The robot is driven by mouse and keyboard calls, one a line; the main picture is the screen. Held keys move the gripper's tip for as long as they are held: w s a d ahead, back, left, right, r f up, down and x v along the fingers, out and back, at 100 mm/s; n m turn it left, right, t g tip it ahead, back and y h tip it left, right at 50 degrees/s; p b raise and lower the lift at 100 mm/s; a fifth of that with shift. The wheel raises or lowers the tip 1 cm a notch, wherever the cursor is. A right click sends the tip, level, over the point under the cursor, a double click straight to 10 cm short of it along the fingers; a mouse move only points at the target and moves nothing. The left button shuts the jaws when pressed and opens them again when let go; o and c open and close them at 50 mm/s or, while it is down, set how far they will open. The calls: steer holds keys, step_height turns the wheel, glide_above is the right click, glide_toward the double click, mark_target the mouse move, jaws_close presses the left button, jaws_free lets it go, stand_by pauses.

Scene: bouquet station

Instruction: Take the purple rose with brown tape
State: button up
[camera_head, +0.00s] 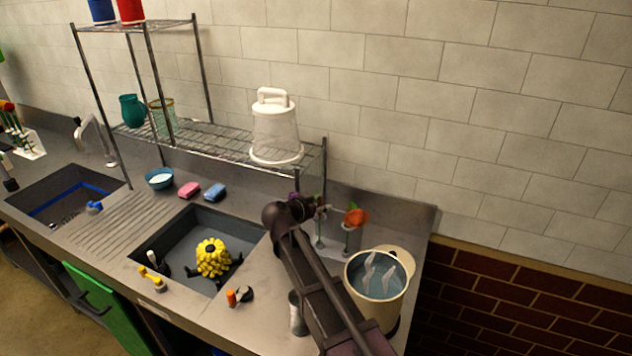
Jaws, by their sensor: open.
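My gripper (303,207) is at the far end of my arm, over the back right of the counter. It is small and dark here, partly hidden by my wrist, and open. It is just left of a flower (321,207) with green leaves in a slim holder. An orange flower (355,216) stands in another clear holder to its right. A small dark purple patch shows by my gripper, but I cannot tell whether it is the purple rose. I cannot make out any brown tape.
A cream bucket of water (376,308) stands right of my arm. The sink (190,237) holds a yellow flower-like thing (212,257). A wire shelf (222,143) bearing a white lidded container (275,125) is behind. A spray-like tool (240,296) lies on the front counter.

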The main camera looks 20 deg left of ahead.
jaws_close()
steer(key=shift+r, duration=0.15)
stand_by(0.5)
step_height(320, 180, up, 18)
steer(key=p, duration=1.8)
